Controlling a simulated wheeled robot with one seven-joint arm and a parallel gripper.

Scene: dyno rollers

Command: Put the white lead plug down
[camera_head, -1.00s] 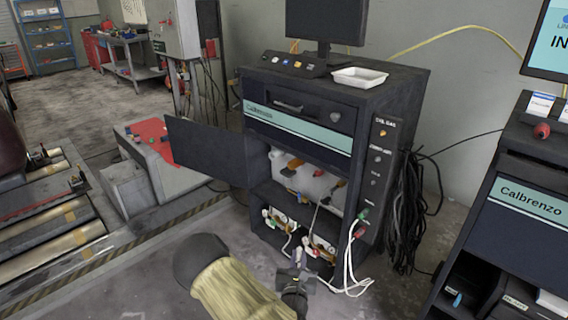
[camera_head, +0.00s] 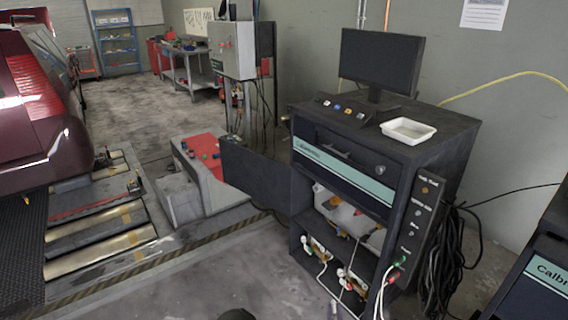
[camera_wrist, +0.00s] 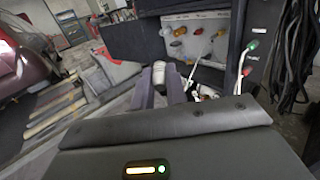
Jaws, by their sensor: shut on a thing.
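In the wrist view my gripper (camera_wrist: 160,86) has its two dark fingers closed around a small whitish plug (camera_wrist: 158,70), which I take to be the white lead plug. It stands out between the fingertips, in front of the dark cabinet (camera_wrist: 150,38). Its far end and its lead are hard to make out. In the head view the gripper is not clearly visible; only a dark part of my arm shows at the bottom edge.
A white tray (camera_head: 408,131) sits on top. Rollers (camera_head: 95,252) lie left. Floor in front looks clear.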

